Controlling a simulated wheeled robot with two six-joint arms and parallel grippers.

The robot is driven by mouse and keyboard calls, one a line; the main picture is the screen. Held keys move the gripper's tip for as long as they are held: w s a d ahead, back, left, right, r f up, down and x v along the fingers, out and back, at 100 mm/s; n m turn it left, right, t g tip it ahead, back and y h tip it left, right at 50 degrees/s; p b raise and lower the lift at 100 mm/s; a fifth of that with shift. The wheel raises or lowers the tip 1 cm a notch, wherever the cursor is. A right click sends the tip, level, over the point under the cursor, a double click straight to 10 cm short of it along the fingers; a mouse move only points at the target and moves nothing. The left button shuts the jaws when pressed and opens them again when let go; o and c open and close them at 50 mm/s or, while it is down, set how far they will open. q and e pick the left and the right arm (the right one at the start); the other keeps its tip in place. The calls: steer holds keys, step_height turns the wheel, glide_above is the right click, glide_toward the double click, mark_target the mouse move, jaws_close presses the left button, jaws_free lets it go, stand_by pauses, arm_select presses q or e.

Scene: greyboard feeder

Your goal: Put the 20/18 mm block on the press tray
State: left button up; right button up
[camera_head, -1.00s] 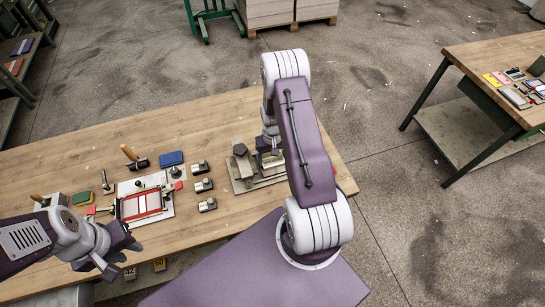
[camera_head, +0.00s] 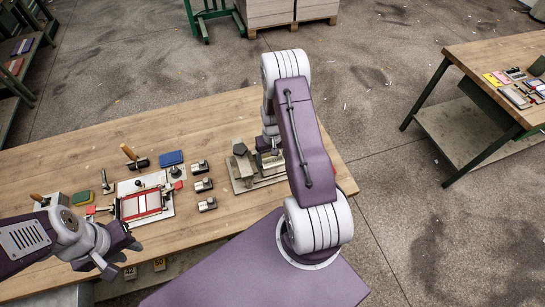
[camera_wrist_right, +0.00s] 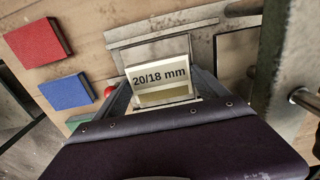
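The 20/18 mm block (camera_wrist_right: 160,76), with a pale labelled face, sits between the two fingers of my right gripper (camera_wrist_right: 160,88) in the right wrist view. The fingers appear to touch it on both sides. Around and behind it is a grey metal frame of the press tray (camera_wrist_right: 202,25). Whether the block rests on the tray cannot be told. In the head view the press (camera_head: 240,178) stands on the bench, and my right arm hides the gripper and block. My left gripper (camera_head: 124,256) is open and empty over the bench's front edge.
Red (camera_wrist_right: 38,42) and blue (camera_wrist_right: 66,91) pads lie left of the tray in the wrist view. A dark post (camera_wrist_right: 272,60) stands close on the right. In the head view, a red-framed fixture (camera_head: 143,203) and several small metal blocks (camera_head: 203,185) lie left of the press.

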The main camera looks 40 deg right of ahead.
mark_target(273, 159)
steer(key=shift+o, duration=1.2)
steer(key=shift+r, duration=0.1)
step_height(273, 159, up, 9)
steer(key=b, duration=0.1)
